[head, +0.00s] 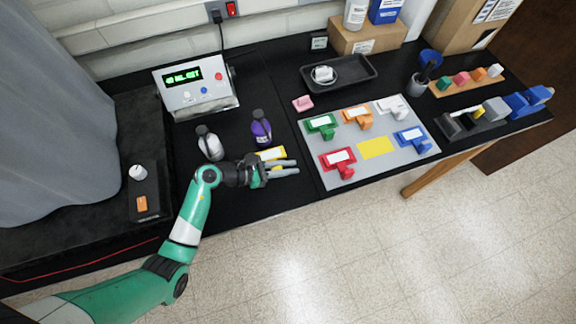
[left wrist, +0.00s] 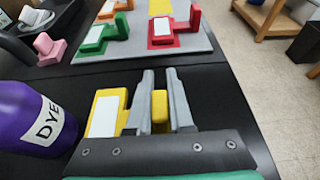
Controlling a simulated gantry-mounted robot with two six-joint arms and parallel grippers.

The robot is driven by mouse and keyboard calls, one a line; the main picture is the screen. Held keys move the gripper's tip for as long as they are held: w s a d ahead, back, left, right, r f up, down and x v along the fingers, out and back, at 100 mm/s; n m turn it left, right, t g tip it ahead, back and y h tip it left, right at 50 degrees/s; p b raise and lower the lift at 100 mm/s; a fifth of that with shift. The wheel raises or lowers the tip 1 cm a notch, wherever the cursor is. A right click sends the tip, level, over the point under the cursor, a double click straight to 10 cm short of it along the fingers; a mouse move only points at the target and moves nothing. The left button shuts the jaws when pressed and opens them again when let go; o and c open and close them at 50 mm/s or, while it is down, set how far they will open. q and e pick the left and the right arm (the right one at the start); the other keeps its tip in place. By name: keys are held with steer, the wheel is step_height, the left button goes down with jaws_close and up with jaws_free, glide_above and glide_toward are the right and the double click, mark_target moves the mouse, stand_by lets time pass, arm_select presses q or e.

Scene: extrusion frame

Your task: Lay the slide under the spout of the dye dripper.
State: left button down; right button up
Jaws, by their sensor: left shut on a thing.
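A yellow slide piece (head: 270,154) with a white plate on top is at my left gripper (head: 296,167), near the table's front. In the left wrist view, the gripper's two grey fingers (left wrist: 160,78) are shut on the slide piece's upright yellow tab. The slide piece (left wrist: 104,113) extends to the left of the fingers. I cannot tell whether it touches the table. A purple bottle marked DYE (head: 261,130) stands just behind the gripper; it also shows in the left wrist view (left wrist: 36,120). I cannot make out a spout. My right gripper is not in view.
A grey mat (head: 425,151) at right holds several coloured pieces and a bare yellow patch (head: 375,147). A grey-white bottle (head: 209,143) stands left of the purple one. Behind are a display box (head: 196,88), a black tray (head: 352,72) and a pink piece (head: 302,103).

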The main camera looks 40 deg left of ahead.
arm_select(q)
steer(key=shift+f+b, duration=0.4)
steer(key=shift+f, duration=0.15)
steer(key=c, duration=0.7)
jaws_free()
steer(key=shift+c, duration=0.2)
steer(key=p+v, duration=0.2)
steer(key=v, duration=0.8)
steer(key=shift+s+a+r, duration=0.1)
steer(key=shift+a+r, duration=0.1)
steer(key=shift+s+a+r, duration=0.2)
steer(key=shift+s+a, duration=0.05)
steer(key=shift+s, duration=0.25)
